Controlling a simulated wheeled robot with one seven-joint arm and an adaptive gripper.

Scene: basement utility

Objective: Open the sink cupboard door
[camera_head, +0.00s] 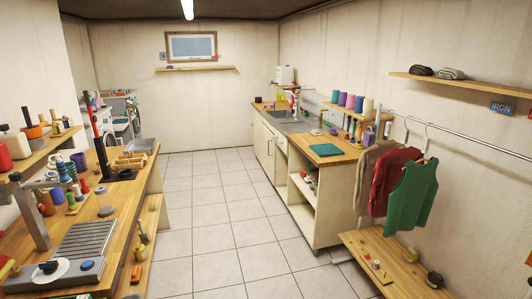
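The sink cupboard (264,144) stands along the right wall, under a wooden worktop with a metal sink (284,115) and tap. It has pale front panels, seen at a steep angle. Its door appears shut, but the handle is too small to tell clearly. My gripper is not in view, and no part of my arm shows near the cupboard.
A tiled floor aisle (215,215) is clear up to the far wall. A workbench (135,200) crowded with tools lines the left. Open shelves (303,205) adjoin the cupboard's near end. A low bench (385,260) with hanging clothes (408,190) is at right.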

